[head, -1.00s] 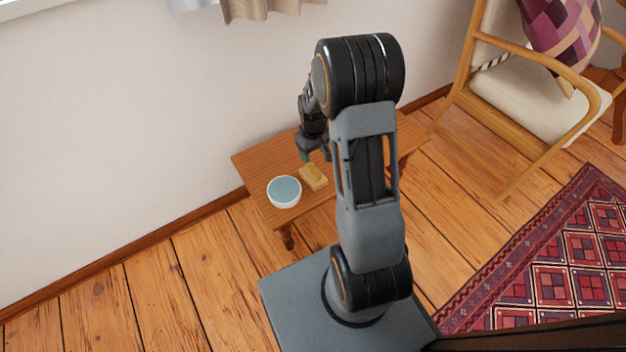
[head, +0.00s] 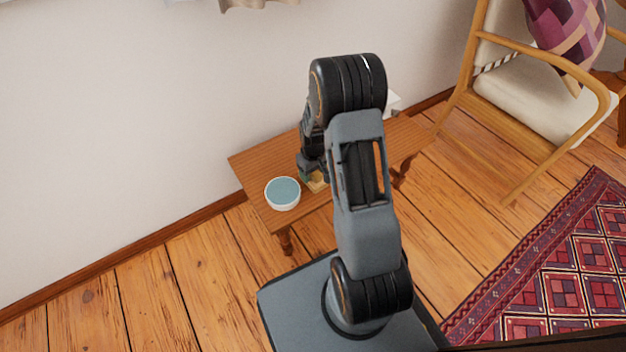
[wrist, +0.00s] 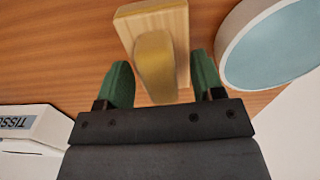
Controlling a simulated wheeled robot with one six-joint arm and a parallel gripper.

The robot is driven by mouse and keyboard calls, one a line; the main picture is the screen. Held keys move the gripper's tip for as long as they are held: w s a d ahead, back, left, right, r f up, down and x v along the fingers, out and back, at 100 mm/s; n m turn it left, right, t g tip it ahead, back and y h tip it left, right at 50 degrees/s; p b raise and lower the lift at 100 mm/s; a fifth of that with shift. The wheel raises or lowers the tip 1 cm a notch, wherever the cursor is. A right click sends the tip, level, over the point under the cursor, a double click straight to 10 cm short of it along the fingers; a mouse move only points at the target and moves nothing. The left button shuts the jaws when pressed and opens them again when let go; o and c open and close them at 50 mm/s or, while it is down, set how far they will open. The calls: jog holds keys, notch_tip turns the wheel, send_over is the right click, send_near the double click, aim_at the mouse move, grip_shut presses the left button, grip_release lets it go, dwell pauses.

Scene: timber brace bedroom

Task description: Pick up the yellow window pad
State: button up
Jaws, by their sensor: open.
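The yellow window pad (head: 318,184) lies on the small wooden table, partly hidden by my gripper in the head view. In the wrist view it shows as a pale wooden block with a rounded yellow part (wrist: 155,62) on it. My gripper (head: 311,175) is low over the table at the pad. In the wrist view, the green fingers of my gripper (wrist: 160,62) are open, one on each side of the yellow part. A gap shows on both sides, and nothing is gripped.
A white bowl with a blue-green inside (head: 283,193) stands close to the pad on the table (head: 258,160). A tissue box (wrist: 35,128) shows at the wrist view's left. A wall is behind the table. An armchair (head: 540,115) and a patterned rug (head: 560,270) are at right.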

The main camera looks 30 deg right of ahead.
jog(key=shift+c, duration=0.4)
jog(key=c, duration=1)
jog(key=shift+o, duration=0.2)
jog(key=shift+r, duration=0.1)
jog(key=shift+r+p, duration=0.3)
jog(key=shift+p, duration=0.1)
jog(key=r, duration=0.1)
jog(key=r+p, duration=0.2)
jog(key=shift+s+a+r, duration=0.1)
jog(key=shift+a+r, duration=0.15)
jog(key=s+a+r+p, duration=0.5)
jog(key=s+a+r, duration=0.2)
jog(key=a, duration=0.4)
jog(key=shift+s+r, duration=0.2)
jog(key=shift+r, duration=0.65)
jog(key=shift+a, duration=0.1)
